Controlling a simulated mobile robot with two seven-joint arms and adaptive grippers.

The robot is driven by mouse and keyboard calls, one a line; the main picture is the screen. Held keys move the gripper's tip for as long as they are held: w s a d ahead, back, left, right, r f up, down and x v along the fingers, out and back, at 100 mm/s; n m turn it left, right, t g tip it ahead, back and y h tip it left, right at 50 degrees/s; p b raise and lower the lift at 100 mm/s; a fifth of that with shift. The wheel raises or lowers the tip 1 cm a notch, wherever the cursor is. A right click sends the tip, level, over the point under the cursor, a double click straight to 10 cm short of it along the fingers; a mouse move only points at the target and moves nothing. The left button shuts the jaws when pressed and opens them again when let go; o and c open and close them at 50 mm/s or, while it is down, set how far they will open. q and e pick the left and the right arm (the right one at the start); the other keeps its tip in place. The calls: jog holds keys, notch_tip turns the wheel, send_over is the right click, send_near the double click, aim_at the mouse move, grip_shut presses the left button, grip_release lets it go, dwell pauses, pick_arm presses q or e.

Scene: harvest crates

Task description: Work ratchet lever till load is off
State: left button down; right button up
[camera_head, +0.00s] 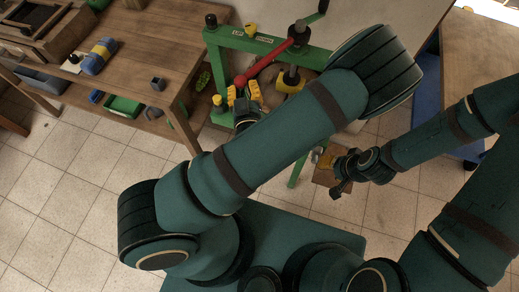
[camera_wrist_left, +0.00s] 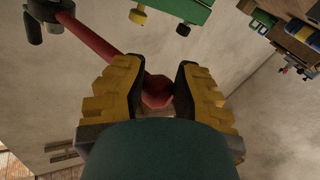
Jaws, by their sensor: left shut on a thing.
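The red ratchet lever (camera_head: 265,67) slants from a dark pivot on the green frame (camera_head: 262,43) down to a round red end. My left gripper (camera_head: 241,90), with yellow fingers, is at that lower end. In the left wrist view, my left gripper (camera_wrist_left: 158,92) is shut on the red knob of the lever (camera_wrist_left: 98,40), with a dark pad on either side. A yellowish part with a dark knob (camera_head: 291,80) sits under the frame, partly hidden by my arm; I cannot tell if it is the load. My right gripper (camera_head: 343,172) hangs low at the right, its fingers unclear.
A wooden bench (camera_head: 150,50) with a blue-and-yellow roll (camera_head: 98,57) stands at the left. A green tray (camera_head: 124,105) lies on its lower shelf. A small brown box (camera_head: 325,178) is beside my right gripper. Tiled floor is clear at the lower left.

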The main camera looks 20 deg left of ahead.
pick_arm(q)
jog(key=shift+w+a+r, duration=0.1)
jog(key=shift+a, duration=0.15)
jog(key=shift+s+d, duration=0.2)
jog(key=shift+d, duration=0.7)
jog(key=c, duration=1)
grip_release()
jog(key=shift+s+d, duration=0.15)
jog(key=shift+d, duration=0.1)
jog(key=shift+o, duration=0.9)
